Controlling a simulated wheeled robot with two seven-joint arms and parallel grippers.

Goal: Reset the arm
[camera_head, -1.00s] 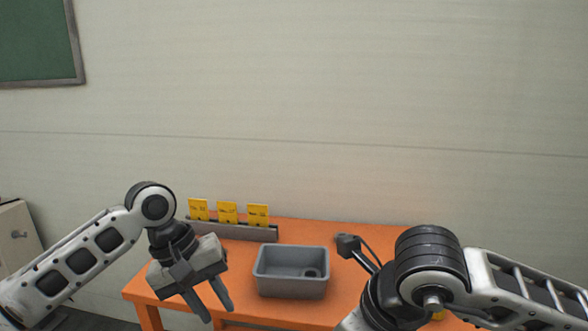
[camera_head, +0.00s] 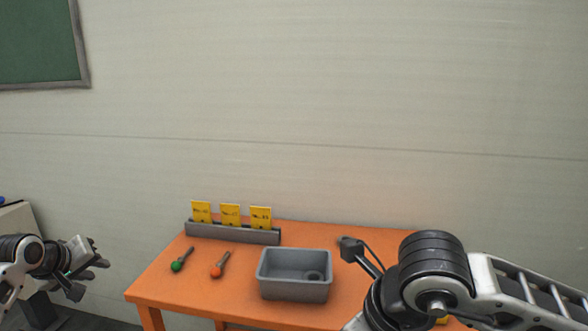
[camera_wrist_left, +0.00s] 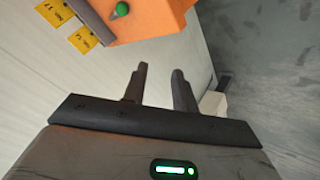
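My left gripper (camera_head: 88,268) is at the far left of the head view, off the left side of the orange table. In the left wrist view its two fingers (camera_wrist_left: 157,90) stand apart with nothing between them. My right arm (camera_head: 432,278) reaches in from the right over the table's right part.
The orange table (camera_head: 155,283) bears a grey bin (camera_head: 295,287), a grey rack (camera_head: 232,234) with yellow cards, a green-ended tool (camera_head: 177,266) and an orange-ended tool (camera_head: 217,270). A cabinet (camera_head: 18,219) stands at left.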

